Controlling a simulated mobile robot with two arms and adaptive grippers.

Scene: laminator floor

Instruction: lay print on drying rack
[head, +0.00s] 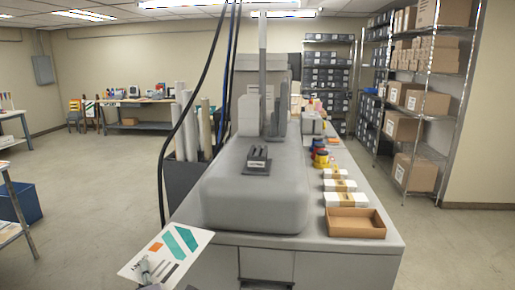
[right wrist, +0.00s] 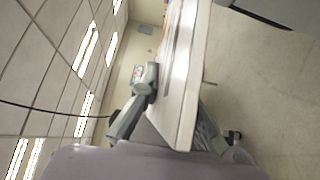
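The print (head: 160,252) is a white sheet with teal, orange and dark shapes, at the bottom left of the head view, tilted in front of the bench. My right gripper (head: 150,272) is at its near left edge. In the right wrist view, the gripper's grey fingers (right wrist: 152,82) are closed on the edge of the print (right wrist: 185,85), which shows as a pale panel seen nearly edge-on. My left gripper is not in view. No drying rack can be made out for certain; a metal-legged stand (head: 18,212) with pale sheets is cut off at the left edge.
A grey bench (head: 375,262) with a large rounded machine (head: 255,190) fills the middle. A cardboard tray (head: 355,223) and wrapped stacks lie on its right side. A blue bin (head: 25,202) is at the left. The floor (head: 85,190) between is clear.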

